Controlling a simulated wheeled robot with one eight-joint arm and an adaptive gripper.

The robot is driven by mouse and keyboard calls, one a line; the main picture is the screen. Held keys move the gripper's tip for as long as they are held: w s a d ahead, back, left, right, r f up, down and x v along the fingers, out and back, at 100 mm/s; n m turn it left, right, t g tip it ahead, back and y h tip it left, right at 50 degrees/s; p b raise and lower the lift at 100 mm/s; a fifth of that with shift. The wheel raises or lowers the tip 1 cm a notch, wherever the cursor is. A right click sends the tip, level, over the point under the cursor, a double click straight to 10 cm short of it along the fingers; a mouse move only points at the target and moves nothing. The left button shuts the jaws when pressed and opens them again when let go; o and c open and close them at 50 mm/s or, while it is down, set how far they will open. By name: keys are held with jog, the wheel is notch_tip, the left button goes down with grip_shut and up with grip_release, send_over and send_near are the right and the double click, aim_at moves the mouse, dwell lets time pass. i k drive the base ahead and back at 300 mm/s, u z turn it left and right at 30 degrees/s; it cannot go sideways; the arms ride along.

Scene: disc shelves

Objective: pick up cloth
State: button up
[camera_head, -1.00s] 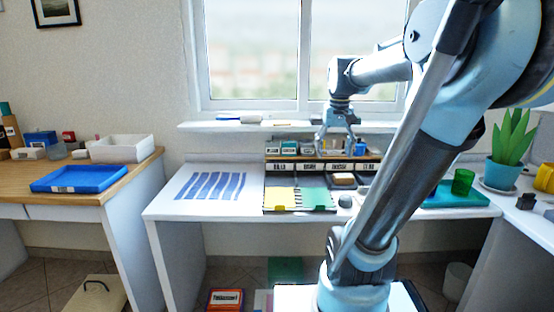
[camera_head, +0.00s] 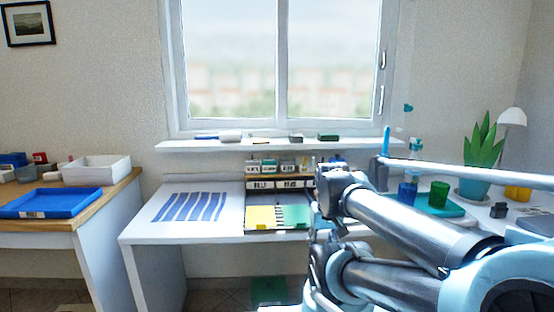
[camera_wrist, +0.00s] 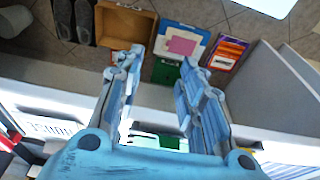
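A blue-and-white striped cloth (camera_head: 190,207) lies flat on the left part of the white desk (camera_head: 140,227) in the head view. A striped edge, likely the same cloth, shows in the lower right corner of the wrist view (camera_wrist: 290,171). My gripper (camera_wrist: 160,66) is open, its two fingers spread and nothing between them. It points down past the desk toward floor items and is apart from the cloth. In the head view my arm links hide most of the gripper, to the right of the cloth.
A yellow and green folder tray (camera_head: 262,217) sits right of the cloth. A blue tray (camera_head: 50,203) and white box (camera_head: 95,169) stand on the left counter. A window shelf (camera_head: 240,145) is above.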

aim_at(293, 137)
jog(key=z, duration=1.45)
jog(key=k, duration=1.15)
jog(key=u, duration=1.15)
jog(key=i, duration=1)
jog(key=z, duration=0.05)
